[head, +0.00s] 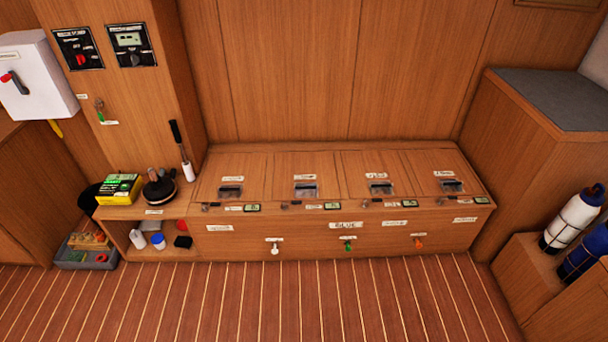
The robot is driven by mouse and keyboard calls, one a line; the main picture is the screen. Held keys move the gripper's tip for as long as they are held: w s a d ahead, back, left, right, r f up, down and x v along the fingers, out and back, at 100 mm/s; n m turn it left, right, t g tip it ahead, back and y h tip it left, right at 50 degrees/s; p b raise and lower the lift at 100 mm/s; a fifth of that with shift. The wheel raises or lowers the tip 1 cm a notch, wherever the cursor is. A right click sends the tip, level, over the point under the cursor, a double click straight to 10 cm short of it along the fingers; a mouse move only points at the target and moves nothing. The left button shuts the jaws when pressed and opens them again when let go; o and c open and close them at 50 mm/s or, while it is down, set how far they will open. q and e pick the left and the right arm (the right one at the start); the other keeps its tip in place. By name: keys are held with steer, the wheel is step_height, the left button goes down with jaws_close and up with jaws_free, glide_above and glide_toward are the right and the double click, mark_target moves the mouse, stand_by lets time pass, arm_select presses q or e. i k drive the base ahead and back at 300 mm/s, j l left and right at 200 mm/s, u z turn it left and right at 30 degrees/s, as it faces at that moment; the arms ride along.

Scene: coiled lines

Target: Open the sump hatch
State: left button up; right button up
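A low wooden bench (345,227) runs along the back wall. Its top holds several hatch lids side by side, each with a dark recessed pull and a small white label. They are the far left lid (250,168), the middle left lid (320,167), the middle right lid (388,166) and the far right lid (434,162). All the lids lie flat and look closed. The labels are too small to read, so I cannot tell which lid is the sump hatch. Neither of my grippers is in view.
White, green and orange knobs (348,244) stick out of the bench front. A shelf unit (155,213) with a yellow-green box (118,189) and a winch-like item (160,188) stands left. Bottles (574,218) stand right. The striped floor (300,300) in front is clear.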

mark_target(298, 176)
steer(key=i+l, duration=0.1)
steer(key=i, duration=0.9)
steer(key=i+l, duration=0.15)
steer(key=i, duration=0.85)
